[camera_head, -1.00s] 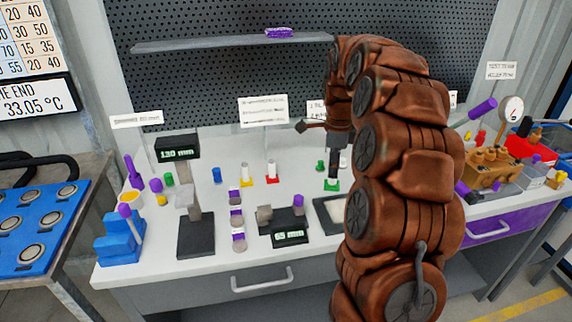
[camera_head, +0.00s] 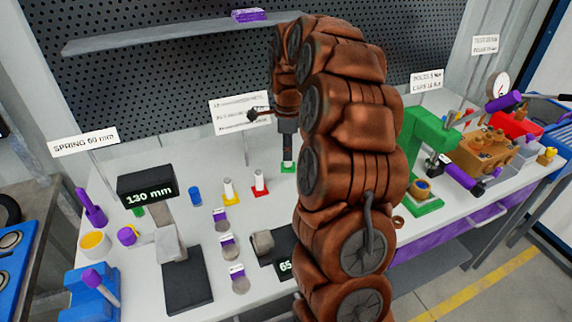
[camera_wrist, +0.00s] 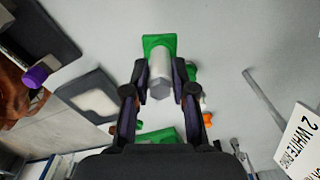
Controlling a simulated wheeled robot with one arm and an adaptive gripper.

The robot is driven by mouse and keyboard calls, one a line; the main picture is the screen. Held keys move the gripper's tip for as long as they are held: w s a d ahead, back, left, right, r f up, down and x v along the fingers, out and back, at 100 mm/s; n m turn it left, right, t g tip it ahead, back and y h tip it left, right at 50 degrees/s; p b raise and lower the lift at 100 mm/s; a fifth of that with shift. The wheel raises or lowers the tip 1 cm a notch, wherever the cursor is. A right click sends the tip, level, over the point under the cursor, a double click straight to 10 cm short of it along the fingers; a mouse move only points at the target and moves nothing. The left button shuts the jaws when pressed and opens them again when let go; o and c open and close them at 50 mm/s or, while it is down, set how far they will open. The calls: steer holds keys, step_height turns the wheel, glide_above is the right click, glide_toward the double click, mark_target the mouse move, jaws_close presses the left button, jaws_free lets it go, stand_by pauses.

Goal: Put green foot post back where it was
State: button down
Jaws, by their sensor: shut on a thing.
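The green foot post is a pale grey post (camera_wrist: 160,72) on a square green foot (camera_wrist: 158,42). My gripper (camera_wrist: 162,90) is shut on the post, one finger on each side, in the wrist view. In the head view my gripper (camera_head: 288,150) points down at the back of the white bench, with the green foot (camera_head: 288,168) just below it. I cannot tell whether the foot touches the bench. A red foot post (camera_head: 260,183) and a yellow foot post (camera_head: 230,193) stand upright to its left.
My arm hides much of the bench's middle. A blue cylinder (camera_head: 195,196), a black 130 mm display (camera_head: 147,186) and several purple-tagged discs (camera_head: 230,247) lie left. A green press (camera_head: 428,145) stands right. A white sign (camera_head: 240,115) stands behind the posts. A shelf (camera_head: 180,33) runs above.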

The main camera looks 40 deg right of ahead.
mark_target(288, 166)
step_height(288, 166, down, 6)
steer(key=shift+r+p, duration=0.2)
steer(key=shift+p, duration=0.55)
steer(key=shift+f, duration=0.2)
steer(key=shift+f, duration=0.2)
steer(key=c, duration=1)
jaws_free()
steer(key=shift+o, duration=0.2)
steer(key=shift+r, duration=0.1)
